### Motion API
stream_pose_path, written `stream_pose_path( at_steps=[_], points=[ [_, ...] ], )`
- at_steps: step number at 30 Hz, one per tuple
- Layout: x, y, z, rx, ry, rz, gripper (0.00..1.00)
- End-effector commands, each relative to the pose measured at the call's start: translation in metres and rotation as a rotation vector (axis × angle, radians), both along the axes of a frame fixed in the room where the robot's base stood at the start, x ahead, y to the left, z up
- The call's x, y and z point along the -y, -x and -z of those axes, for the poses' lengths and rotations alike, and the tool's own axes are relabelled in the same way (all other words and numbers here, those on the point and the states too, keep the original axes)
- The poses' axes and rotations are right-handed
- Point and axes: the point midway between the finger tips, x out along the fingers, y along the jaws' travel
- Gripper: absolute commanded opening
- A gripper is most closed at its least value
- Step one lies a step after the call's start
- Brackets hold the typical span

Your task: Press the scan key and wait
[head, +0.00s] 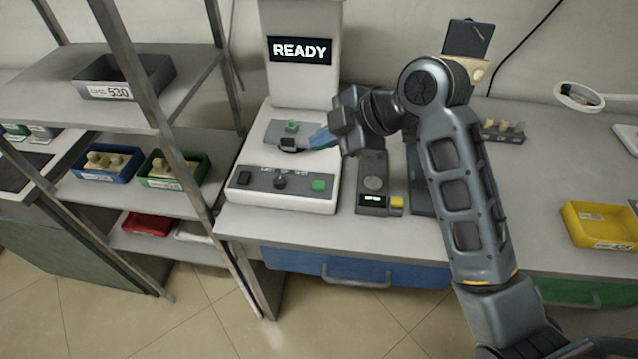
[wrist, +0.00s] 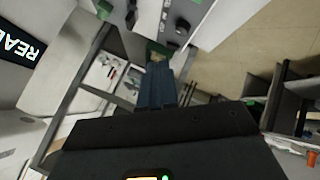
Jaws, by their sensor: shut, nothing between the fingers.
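A white machine (head: 290,60) stands on the bench with a screen (head: 299,50) reading READY. Its front panel (head: 260,182) carries a dark key (head: 244,178), a dark round knob (head: 280,182) and a green key (head: 318,186). The small labels above them are too blurred to read surely. A small green piece (head: 292,126) sits on the machine's grey stage. My gripper (head: 293,146) is shut and empty, its blue fingers reaching left over the stage area above the panel. In the wrist view, the shut fingers (wrist: 157,66) point toward the panel side; the screen (wrist: 17,45) shows at left.
A small device (head: 373,185) with a yellow key stands right of the machine. A shelf rack (head: 150,100) with a grey bin (head: 122,78), a blue bin (head: 107,164) and a green bin (head: 168,170) is at left. A yellow bin (head: 600,225) sits at right.

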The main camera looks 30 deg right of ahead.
Motion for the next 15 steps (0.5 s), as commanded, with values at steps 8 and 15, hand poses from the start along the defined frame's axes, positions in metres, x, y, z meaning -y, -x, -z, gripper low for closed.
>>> stream_pose_path(
  at_steps=[8,15],
  points=[
    [0.000,0.000,0.033,-0.003,0.000,0.001,0.00],
    [0.000,0.000,0.065,-0.002,-0.001,0.002,0.00]
  ],
)
